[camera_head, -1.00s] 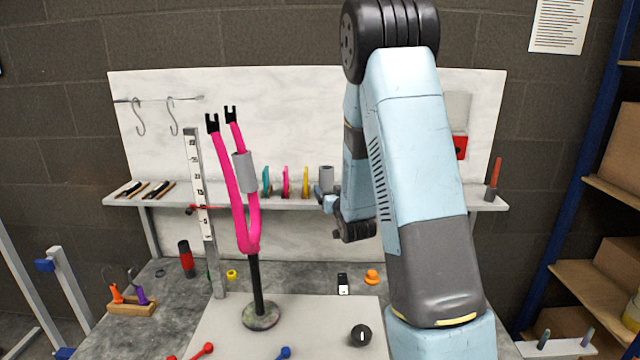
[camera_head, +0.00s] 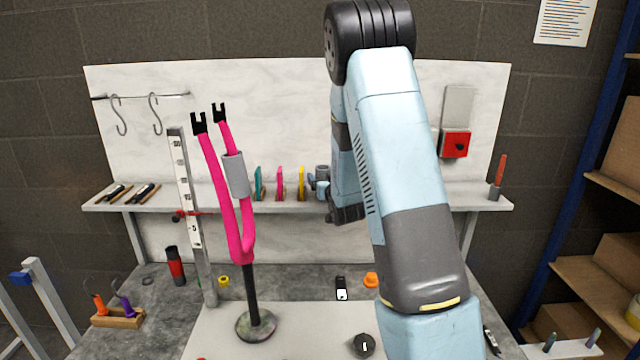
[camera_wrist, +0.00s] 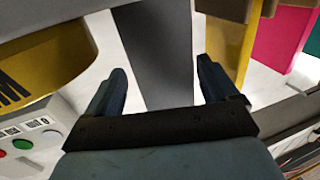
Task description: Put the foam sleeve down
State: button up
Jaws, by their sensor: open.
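A grey foam sleeve (camera_head: 236,175) sits around the right prong of the pink two-pronged fork (camera_head: 242,240), in the head view. A second grey sleeve-like cylinder (camera_head: 322,171) stands upright on the wall shelf, partly hidden behind my gripper. My gripper (camera_head: 316,184) is open at the shelf, close in front of this cylinder. In the wrist view a grey surface (camera_wrist: 158,50) fills the gap between the two open fingers (camera_wrist: 163,82), with pale space showing at both sides. It appears to be that cylinder. Whether a finger touches it I cannot tell.
Teal, pink (camera_head: 280,184) and yellow (camera_head: 301,184) upright pieces stand on the shelf (camera_head: 400,200) left of my gripper. A red box (camera_head: 455,143) hangs on the back panel. An upright ruler (camera_head: 188,190) stands beside the fork. A black knob-like object (camera_head: 364,344) lies on the bench.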

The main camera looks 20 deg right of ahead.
jog(key=shift+d, duration=0.1)
jog(key=shift+a, duration=0.35)
jog(key=c, duration=1.1)
jog(key=shift+r, duration=0.15)
